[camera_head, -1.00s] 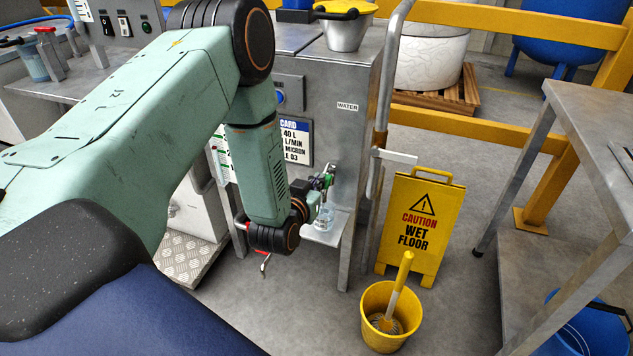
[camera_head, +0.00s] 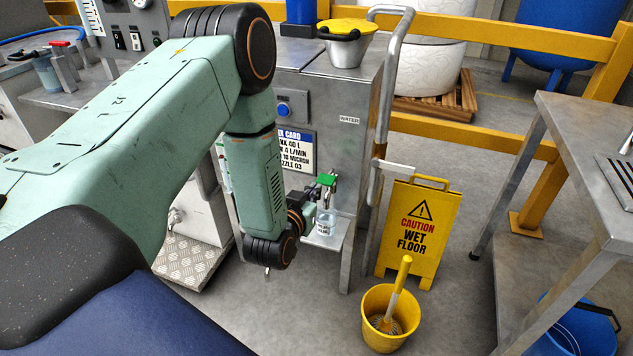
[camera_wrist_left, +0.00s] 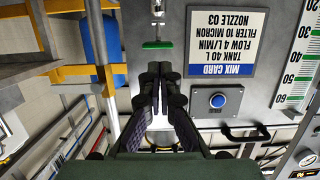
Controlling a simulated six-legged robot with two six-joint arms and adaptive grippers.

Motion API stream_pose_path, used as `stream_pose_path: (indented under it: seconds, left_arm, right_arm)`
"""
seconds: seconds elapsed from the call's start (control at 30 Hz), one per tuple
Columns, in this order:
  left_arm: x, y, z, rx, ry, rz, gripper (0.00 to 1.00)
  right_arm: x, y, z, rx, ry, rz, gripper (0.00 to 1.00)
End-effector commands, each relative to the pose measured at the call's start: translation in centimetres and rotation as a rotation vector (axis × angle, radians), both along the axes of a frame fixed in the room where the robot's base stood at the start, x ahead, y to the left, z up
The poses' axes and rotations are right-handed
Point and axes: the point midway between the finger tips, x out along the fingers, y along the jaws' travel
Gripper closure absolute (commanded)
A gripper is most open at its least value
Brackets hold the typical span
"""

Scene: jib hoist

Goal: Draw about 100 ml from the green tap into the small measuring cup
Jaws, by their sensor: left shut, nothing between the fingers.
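The green tap (camera_head: 327,180) sticks out from the front of the grey steel tank cabinet. Its green handle also shows in the left wrist view (camera_wrist_left: 157,45), just beyond my fingertips. The small clear measuring cup (camera_head: 325,222) stands upright on the little steel shelf (camera_head: 333,238) below the tap; I cannot tell its water level. My left gripper (camera_wrist_left: 154,70) is shut and empty, pointing at the tap with a small gap to the handle. In the head view my wrist hides most of its fingers beside the tap and cup. My right gripper is not in view.
A yellow wet-floor sign (camera_head: 420,233) and a yellow bucket with a brush (camera_head: 376,298) stand right of the cabinet. A steel rail (camera_head: 385,100) runs up the cabinet's right side. A steel table (camera_head: 585,150) stands at the right. A blue button (camera_wrist_left: 218,100) sits near the gripper.

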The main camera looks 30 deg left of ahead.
Motion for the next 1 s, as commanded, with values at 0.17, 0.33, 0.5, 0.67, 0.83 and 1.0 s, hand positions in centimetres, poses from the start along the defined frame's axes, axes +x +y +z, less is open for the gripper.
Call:
stream_pose_path:
  seconds: [0.17,0.33,0.5,0.67,0.83,1.0]
  left_arm:
    - [-3.2,-0.8,-0.3,0.0,0.003,-0.002,1.0]
    - [-5.4,-1.4,-0.5,0.0,0.0,-0.002,1.0]
    - [-6.4,-1.6,-0.6,0.0,-0.001,-0.001,1.0]
    - [-6.5,-1.6,-0.6,0.0,-0.003,-0.001,1.0]
    - [-6.6,-1.6,-0.6,0.0,-0.003,-0.001,1.0]
    - [-6.6,-1.6,-0.6,0.0,-0.003,-0.001,1.0]
  right_arm:
    - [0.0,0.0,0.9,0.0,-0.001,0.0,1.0]
    - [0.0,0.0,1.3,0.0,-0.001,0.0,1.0]
    - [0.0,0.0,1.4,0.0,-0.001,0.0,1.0]
    - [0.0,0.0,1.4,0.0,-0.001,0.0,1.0]
    - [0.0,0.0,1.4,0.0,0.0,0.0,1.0]
    - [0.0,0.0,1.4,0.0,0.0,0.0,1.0]
